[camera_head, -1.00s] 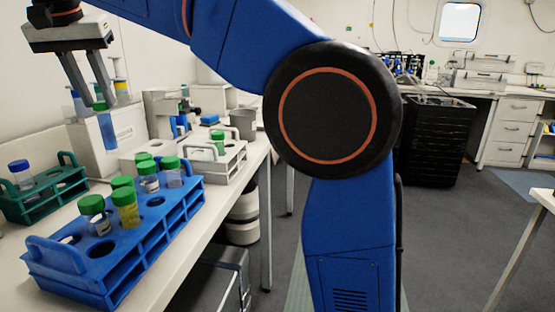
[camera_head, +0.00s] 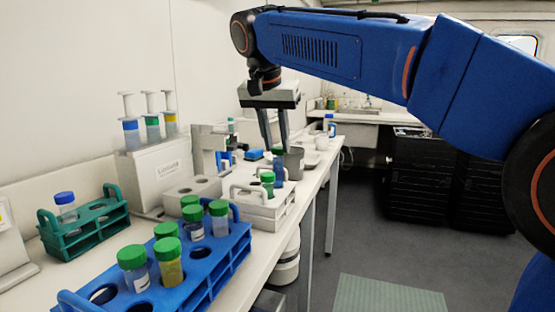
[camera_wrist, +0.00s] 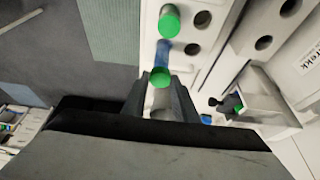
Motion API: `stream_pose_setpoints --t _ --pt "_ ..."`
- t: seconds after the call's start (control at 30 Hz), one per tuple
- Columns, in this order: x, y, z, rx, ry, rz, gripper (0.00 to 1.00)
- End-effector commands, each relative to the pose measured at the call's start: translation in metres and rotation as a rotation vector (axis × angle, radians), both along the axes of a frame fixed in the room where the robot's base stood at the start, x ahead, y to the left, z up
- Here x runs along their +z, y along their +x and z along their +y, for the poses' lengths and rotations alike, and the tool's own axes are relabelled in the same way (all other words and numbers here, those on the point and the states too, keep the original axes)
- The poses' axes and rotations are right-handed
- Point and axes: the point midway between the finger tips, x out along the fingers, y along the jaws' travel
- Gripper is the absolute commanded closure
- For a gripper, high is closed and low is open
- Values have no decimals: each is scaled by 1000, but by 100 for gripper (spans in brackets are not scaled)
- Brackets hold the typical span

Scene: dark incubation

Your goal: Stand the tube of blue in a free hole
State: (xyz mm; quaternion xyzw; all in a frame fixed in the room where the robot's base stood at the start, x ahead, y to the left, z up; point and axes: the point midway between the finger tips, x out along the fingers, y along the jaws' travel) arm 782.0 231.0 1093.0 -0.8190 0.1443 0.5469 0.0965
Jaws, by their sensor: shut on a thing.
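My gripper (camera_head: 274,146) is shut on the tube of blue (camera_head: 279,172), near its green cap. The tube hangs roughly upright at the far part of the white rack (camera_head: 250,207). In the wrist view, the tube's blue body (camera_wrist: 163,52) points at the white rack (camera_wrist: 184,75), between my gripper's fingers (camera_wrist: 160,90). I cannot tell whether its lower end is above a hole or inside one. Another green-capped tube (camera_head: 267,179) stands in that rack, close to the held tube. Open holes (camera_wrist: 202,20) show beside it in the wrist view.
A blue rack (camera_head: 205,275) with several green-capped tubes and some open holes stands nearer. A green rack (camera_head: 95,240) holds a blue-capped tube (camera_head: 66,206). A grey beaker (camera_head: 294,162) stands just behind the held tube.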

Motion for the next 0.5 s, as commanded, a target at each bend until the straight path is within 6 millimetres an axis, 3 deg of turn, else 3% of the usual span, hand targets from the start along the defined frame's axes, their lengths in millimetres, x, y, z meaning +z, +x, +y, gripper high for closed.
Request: stream_pose_setpoints --t 0.33,0.5 --pt "-38 0 0 0 -2 2 100" --pt "-46 0 0 0 0 0 100"
